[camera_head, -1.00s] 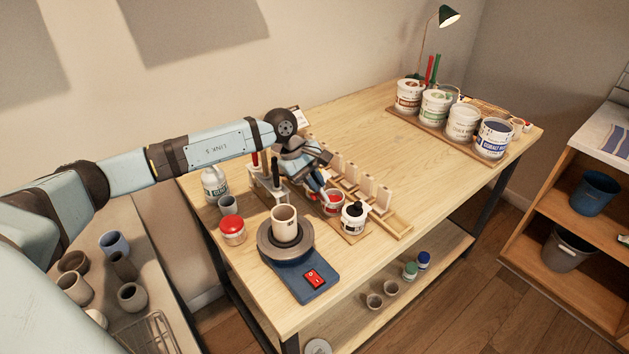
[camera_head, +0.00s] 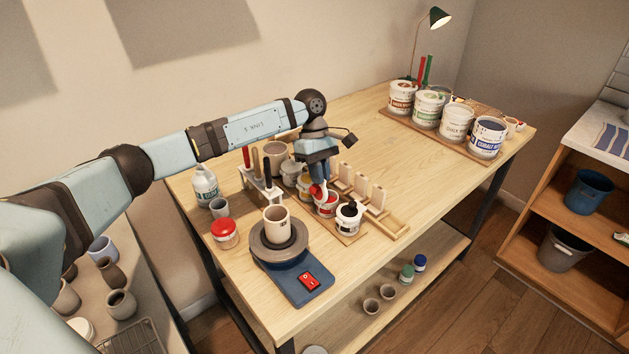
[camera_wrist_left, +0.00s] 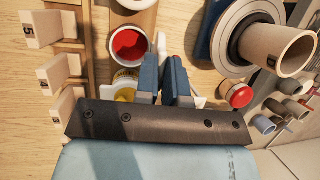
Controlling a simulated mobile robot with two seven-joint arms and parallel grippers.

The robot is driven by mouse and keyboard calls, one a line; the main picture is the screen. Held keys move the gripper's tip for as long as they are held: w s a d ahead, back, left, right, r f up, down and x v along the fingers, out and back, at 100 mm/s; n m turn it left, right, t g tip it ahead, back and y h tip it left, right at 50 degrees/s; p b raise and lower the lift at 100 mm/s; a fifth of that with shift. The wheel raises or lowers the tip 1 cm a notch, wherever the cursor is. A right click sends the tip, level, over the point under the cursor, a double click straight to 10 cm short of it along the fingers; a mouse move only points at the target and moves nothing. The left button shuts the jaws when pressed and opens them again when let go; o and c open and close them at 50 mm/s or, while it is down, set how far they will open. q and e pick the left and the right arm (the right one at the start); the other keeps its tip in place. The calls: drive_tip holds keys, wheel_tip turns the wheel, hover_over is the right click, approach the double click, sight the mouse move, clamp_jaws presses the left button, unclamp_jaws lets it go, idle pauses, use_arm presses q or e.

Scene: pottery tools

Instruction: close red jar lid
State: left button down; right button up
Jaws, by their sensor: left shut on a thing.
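The red jar (camera_head: 327,208), a small white jar with red glaze inside, stands open on a wooden board on the bench. Its open red mouth also shows in the left wrist view (camera_wrist_left: 130,44). My left gripper (camera_head: 318,182) points down just above and behind this jar. Its blue fingers (camera_wrist_left: 163,66) are shut on a thin white and red piece, which looks like the red jar lid (camera_head: 317,191). The lid is tilted up on edge beside the jar mouth, not flat on it. The fingers hide part of it. My right gripper is not in view.
A jar with dark glaze (camera_head: 348,215) stands right of the red jar, and a yellow one (camera_wrist_left: 125,92) on its other side. A pottery wheel (camera_head: 279,247) with a cup, a red-topped jar (camera_head: 225,234), a tool rack and a row of numbered tiles (camera_head: 375,199) surround them.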

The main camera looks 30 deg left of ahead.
use_arm(q)
drive_tip(key=shift+w+d+f+g+y+b, duration=0.1)
drive_tip(key=shift+w+d+g+y+b, duration=0.15)
drive_tip(key=shift+w+g+b, duration=0.55)
drive_tip(key=shift+s, duration=0.1)
drive_tip(key=c, duration=1.2)
unclamp_jaws()
drive_tip(key=shift+a, duration=0.1)
drive_tip(key=b+v, duration=0.1)
drive_tip(key=v, duration=1.2)
drive_tip(key=shift+w+r, duration=0.25)
drive_tip(key=shift+r, duration=0.1)
drive_tip(key=shift+f, duration=0.15)
